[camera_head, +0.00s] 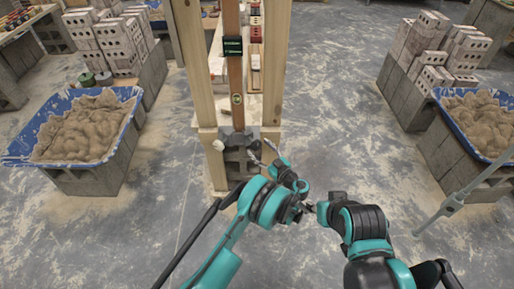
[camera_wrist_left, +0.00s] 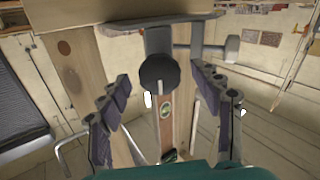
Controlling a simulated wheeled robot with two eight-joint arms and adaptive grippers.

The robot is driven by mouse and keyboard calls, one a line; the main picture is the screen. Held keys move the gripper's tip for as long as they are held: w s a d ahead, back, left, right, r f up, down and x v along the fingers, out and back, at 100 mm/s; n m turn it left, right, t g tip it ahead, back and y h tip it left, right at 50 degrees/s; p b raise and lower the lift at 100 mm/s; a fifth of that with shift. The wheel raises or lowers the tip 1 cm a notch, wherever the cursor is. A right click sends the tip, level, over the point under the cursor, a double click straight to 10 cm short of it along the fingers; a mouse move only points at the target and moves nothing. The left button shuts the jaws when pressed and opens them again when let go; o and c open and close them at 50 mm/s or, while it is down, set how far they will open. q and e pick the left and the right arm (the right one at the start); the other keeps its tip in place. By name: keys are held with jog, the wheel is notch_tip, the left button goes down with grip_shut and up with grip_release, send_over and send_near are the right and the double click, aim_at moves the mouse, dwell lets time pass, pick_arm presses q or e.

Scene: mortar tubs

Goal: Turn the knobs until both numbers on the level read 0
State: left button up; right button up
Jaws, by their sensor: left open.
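The level's dark display (camera_head: 232,46) with green text sits on an upright wooden strip (camera_head: 236,75) between two posts; its digits are too small to read. A grey bracket (camera_head: 238,140) holds the strip's foot. A black round knob (camera_wrist_left: 159,73) with a pale pointer line faces the left wrist camera. A second, pale knob (camera_head: 218,145) sticks out at the bracket's left; it also shows in the wrist view (camera_wrist_left: 232,49). My left gripper (camera_head: 265,151) is open in front of the bracket, its fingers (camera_wrist_left: 163,90) on either side of the black knob, apart from it. My right gripper (camera_head: 308,207) is small and partly hidden.
Blue tubs of mortar stand on block stacks at left (camera_head: 90,125) and right (camera_head: 478,120). Brick piles (camera_head: 112,45) rise behind them. My two arms come close together below the bracket. The grey floor (camera_head: 330,110) right of the posts is clear.

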pick_arm(q)
jog(key=shift+x, duration=1.3)
jog(key=c, duration=1.2)
